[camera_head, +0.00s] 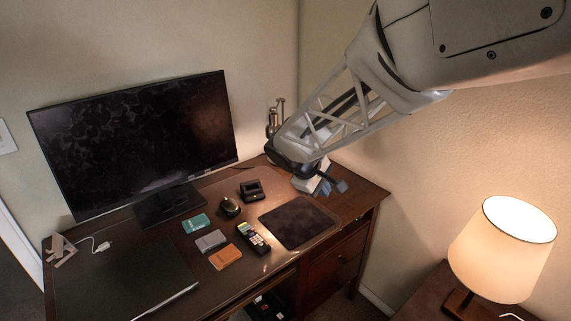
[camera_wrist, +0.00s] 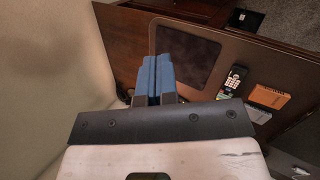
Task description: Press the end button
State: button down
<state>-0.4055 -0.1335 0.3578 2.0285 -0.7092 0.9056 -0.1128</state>
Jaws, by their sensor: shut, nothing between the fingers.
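A black handset (camera_head: 252,238) with a keypad and a lit screen lies on the desk blotter, left of a dark mouse pad. In the wrist view the handset (camera_wrist: 234,79) is right of the fingers, with its light keys visible. I cannot make out which key is the end button. My gripper (camera_head: 332,187) is over the right rear part of the desk, beyond the mouse pad and well apart from the handset. In the wrist view its blue fingers (camera_wrist: 158,76) are together with nothing between them.
The dark mouse pad (camera_head: 298,221) lies between gripper and handset. A black cradle (camera_head: 252,190), a mouse (camera_head: 230,206), and teal (camera_head: 195,223), grey (camera_head: 211,241) and orange (camera_head: 225,257) boxes are nearby. A monitor (camera_head: 140,140) stands behind; a lit lamp (camera_head: 502,240) is at right.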

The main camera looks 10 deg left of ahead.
jog(key=w+a+f+n+t, duration=0.1)
jog(key=w+a+f+n, duration=0.1)
jog(key=w+a+f, duration=0.3)
jog(key=w+a+f+n+t, duration=0.1)
jog(key=w+a+f+n, duration=0.1)
jog(key=a, duration=0.4)
jog(key=n+t, duration=0.2)
jog(key=n, duration=0.2)
send_over(253, 230)
notch_tip(253, 230, down, 8)
jog(key=shift+r+h, duration=0.2)
jog(key=shift+h, duration=0.1)
jog(key=shift+f, duration=0.1)
jog(key=shift+f, duration=4.3)
jog(key=shift+f, duration=0.8)
jog(key=shift+r, duration=0.75)
jog(key=shift+r, duration=0.2)
